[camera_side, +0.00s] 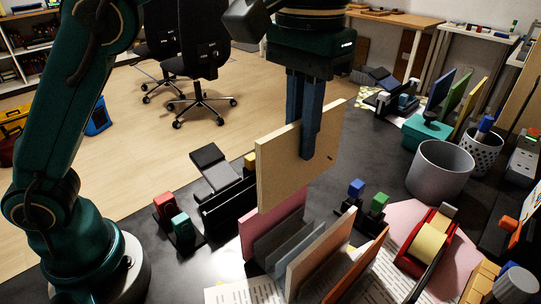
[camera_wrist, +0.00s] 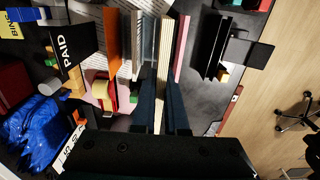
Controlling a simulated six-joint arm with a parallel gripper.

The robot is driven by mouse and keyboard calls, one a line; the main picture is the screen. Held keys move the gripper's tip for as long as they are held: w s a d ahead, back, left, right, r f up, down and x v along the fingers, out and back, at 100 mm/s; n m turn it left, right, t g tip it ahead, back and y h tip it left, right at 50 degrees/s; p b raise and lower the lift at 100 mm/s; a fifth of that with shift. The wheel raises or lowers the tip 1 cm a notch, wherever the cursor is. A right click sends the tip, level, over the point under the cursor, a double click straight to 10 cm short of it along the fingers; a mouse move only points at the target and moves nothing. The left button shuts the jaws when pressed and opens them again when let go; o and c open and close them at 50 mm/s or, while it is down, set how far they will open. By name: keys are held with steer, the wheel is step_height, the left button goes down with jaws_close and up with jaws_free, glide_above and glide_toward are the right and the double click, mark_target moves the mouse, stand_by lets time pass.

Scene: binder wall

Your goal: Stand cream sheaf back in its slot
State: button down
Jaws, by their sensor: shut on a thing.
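The cream sheaf (camera_side: 279,172) is a flat, pale board held upright in my gripper (camera_side: 305,150), whose two dark blue fingers close on it from either side. In the wrist view the sheaf (camera_wrist: 163,62) is seen edge-on between the fingers (camera_wrist: 165,110). Its lower edge is just above the row of upright sheets in the rack. A pink sheet (camera_wrist: 181,45) stands to its right in the wrist view, with grey panels (camera_side: 290,247) nearby in the side view. A peach sheet (camera_side: 320,250) and an orange sheet (camera_side: 357,270) stand further right. The sheaf hides part of the row, and its exact slot alignment is unclear.
A black rack (camera_side: 229,205) and red and green blocks stand left of the row. A tape dispenser (camera_side: 428,245), grey cup (camera_side: 440,170) and blue- and green-topped stamps (camera_side: 377,205) stand to the right. Printed papers lie in front. Open desk shows behind the sheaf.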

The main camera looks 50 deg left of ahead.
mark_target(300, 180)
steer(key=shift+s+d+f, duration=0.1)
steer(key=shift+f, duration=1.25)
steer(key=shift+d+f, duration=0.1)
steer(key=shift+f, duration=1.25)
steer(key=shift+f, duration=2.8)
steer(key=shift+f, duration=0.4)
steer(key=shift+f, duration=0.7)
steer(key=shift+f, duration=0.4)
steer(key=shift+f, duration=0.55)
steer(key=shift+f, duration=0.3)
